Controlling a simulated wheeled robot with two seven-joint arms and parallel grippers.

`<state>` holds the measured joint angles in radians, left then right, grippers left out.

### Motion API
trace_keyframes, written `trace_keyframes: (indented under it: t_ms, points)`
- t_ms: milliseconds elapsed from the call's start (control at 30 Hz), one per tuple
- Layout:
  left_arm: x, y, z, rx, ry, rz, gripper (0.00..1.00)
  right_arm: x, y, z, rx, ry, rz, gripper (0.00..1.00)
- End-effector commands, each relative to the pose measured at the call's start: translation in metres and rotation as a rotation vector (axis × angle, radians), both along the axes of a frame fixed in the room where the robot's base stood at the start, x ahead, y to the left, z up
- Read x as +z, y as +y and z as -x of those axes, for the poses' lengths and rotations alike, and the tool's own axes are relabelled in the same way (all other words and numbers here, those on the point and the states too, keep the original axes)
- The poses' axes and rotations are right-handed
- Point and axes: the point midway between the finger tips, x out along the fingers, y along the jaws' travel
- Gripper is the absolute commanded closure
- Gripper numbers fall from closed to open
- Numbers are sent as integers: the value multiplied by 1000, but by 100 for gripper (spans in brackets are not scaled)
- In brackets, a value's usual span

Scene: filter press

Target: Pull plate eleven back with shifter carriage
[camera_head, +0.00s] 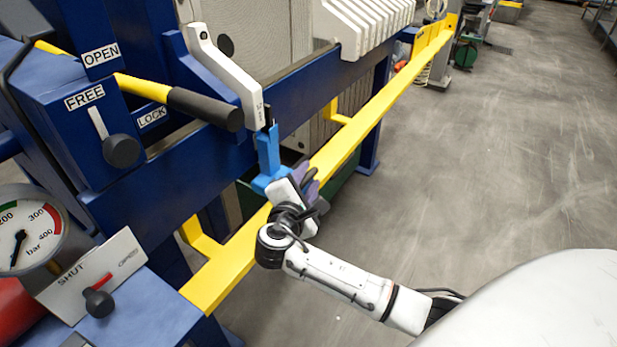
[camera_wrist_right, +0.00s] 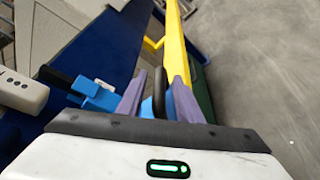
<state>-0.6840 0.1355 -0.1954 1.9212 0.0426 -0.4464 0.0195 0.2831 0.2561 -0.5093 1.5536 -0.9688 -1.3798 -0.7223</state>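The light-blue shifter carriage (camera_head: 268,155) hangs at the blue side beam, just below the end of a white plate handle (camera_head: 228,72). Small marks on that handle are too small to read, so I cannot tell whether it is plate eleven. My right gripper (camera_head: 308,183) is at the carriage's lower end. In the right wrist view its purple fingers (camera_wrist_right: 158,98) stand apart, with a dark loop (camera_wrist_right: 159,88) between them and gaps beside it. The carriage's blue block (camera_wrist_right: 95,97) shows to the left, near the white handle end (camera_wrist_right: 22,93). My left gripper is out of view.
A white plate stack (camera_head: 365,22) stands farther along the blue beam. A yellow rail (camera_head: 365,118) runs beside and below my right gripper. A yellow lever with black grip (camera_head: 205,107), FREE/LOCK knob (camera_head: 121,150) and gauge (camera_head: 28,240) are at left.

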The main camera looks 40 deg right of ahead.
Motion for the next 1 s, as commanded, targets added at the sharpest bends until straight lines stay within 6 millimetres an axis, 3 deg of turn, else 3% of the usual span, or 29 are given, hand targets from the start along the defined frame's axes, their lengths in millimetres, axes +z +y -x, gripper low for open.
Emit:
trace_keyframes:
  t_ms: [400, 600, 867, 1000]
  points:
    - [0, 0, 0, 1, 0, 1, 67, -2, -7, -6, 1, 0, -3, 69]
    - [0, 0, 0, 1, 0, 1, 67, -2, -7, -6, 1, -1, -2, 100]
    - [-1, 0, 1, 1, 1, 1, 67, -1, -6, -8, 4, -3, -2, 100]
    - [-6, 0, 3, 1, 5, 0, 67, -1, -8, -19, 20, -6, 0, 100]
